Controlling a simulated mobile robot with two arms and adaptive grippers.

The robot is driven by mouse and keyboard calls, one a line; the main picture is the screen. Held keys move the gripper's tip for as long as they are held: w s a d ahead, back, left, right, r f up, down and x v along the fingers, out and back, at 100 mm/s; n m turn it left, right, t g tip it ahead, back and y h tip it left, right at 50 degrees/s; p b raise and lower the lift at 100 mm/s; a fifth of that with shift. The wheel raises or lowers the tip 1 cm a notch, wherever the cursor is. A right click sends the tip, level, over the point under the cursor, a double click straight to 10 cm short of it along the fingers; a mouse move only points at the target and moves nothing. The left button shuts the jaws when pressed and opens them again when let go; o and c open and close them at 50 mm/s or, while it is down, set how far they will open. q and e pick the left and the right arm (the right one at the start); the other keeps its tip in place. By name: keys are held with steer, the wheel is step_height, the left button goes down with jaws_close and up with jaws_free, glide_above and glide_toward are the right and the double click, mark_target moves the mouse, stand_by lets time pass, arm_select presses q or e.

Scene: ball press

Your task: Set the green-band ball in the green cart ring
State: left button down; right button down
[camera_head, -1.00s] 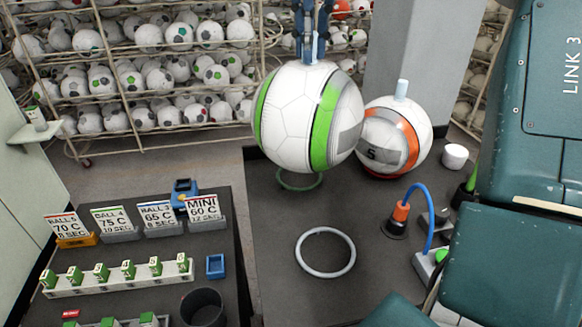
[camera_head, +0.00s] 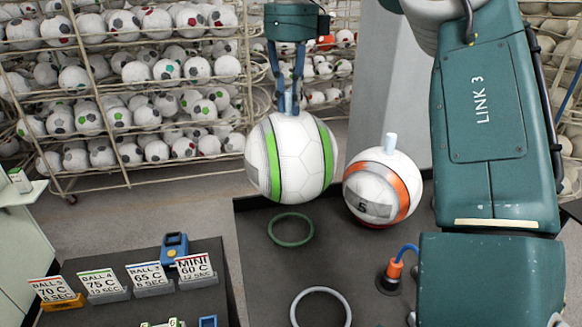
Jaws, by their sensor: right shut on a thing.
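The green-band ball (camera_head: 291,155) is white with green bands and hangs upright in the air. My right gripper (camera_head: 288,98) is shut on the pale peg on top of it. The green ring (camera_head: 291,229) lies flat on the dark table, below the ball in the picture, and its whole outline shows. The ball is apart from the ring. My left gripper is not in view.
An orange-band ball (camera_head: 383,187) marked 5 sits on the table to the right. A grey ring (camera_head: 320,308) lies nearer the front. A blue hose with an orange fitting (camera_head: 393,269) stands at right. Price-like signs (camera_head: 149,276) stand on the left bench. Ball racks (camera_head: 130,90) fill the back.

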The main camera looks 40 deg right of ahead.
mark_target(291, 130)
step_height(291, 130, down, 7)
steer(key=shift+s+a+f, duration=0.1)
arm_select(q)
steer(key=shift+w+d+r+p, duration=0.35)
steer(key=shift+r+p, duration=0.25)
steer(key=shift+p, duration=0.1)
arm_select(e)
step_height(291, 130, down, 5)
steer(key=shift+f, duration=0.2)
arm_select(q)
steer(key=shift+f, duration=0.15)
arm_select(e)
steer(key=shift+f, duration=0.2)
steer(key=c, duration=1.6)
jaws_free()
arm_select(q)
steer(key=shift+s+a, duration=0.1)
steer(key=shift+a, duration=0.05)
